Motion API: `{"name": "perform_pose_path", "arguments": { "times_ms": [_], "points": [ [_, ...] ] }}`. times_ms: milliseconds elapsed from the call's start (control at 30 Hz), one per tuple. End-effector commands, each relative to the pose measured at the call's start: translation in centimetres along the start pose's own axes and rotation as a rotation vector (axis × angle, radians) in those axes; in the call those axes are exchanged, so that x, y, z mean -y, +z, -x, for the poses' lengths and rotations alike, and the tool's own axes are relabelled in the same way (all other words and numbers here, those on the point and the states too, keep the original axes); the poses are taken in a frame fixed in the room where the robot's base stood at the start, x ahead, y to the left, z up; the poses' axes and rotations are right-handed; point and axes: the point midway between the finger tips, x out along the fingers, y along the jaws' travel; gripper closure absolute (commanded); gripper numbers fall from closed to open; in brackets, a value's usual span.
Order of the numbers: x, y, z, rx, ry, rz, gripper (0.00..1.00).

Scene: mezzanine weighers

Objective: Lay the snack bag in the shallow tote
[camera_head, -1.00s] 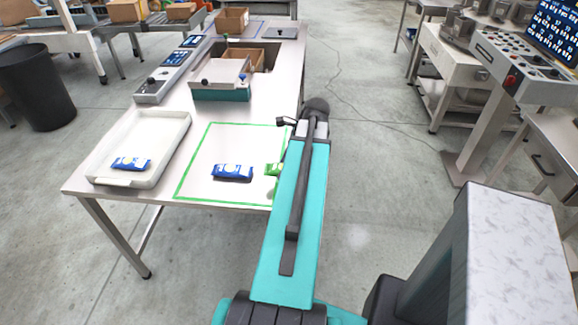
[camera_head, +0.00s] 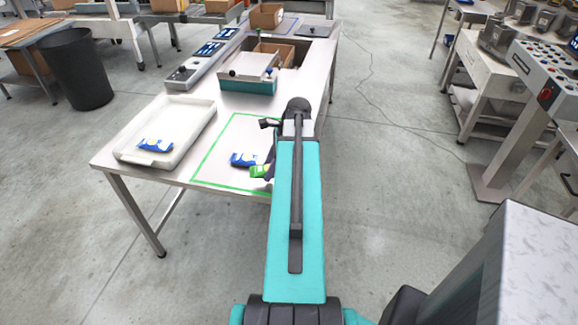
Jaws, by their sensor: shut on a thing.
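The shallow white tote (camera_head: 200,118) lies on the left part of the steel table, with a blue and white snack bag (camera_head: 155,145) in its near end. Another blue and white bag (camera_head: 243,159) lies inside the green-taped rectangle. A green snack bag (camera_head: 260,171) is at my gripper (camera_head: 266,164), over the near right part of that rectangle. My gripper is shut on the green bag and is mostly hidden behind my teal arm; its fingers barely show. The bag's height above the table is hard to tell.
The green tape outline (camera_head: 222,187) marks a mostly bare area right of the tote. A teal-based weigher (camera_head: 248,80) and control panels (camera_head: 192,72) stand farther back. A black bin (camera_head: 76,70) is on the floor at left.

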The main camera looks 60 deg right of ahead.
Motion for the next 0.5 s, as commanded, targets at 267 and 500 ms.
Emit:
{"name": "perform_pose_path", "arguments": {
  "times_ms": [267,500],
  "points": [
    [-0.8,7.1,-3.5,0.0,0.058,0.141,0.8],
    [-2.3,12.9,-6.4,-0.001,0.11,0.265,0.8]
  ]
}}
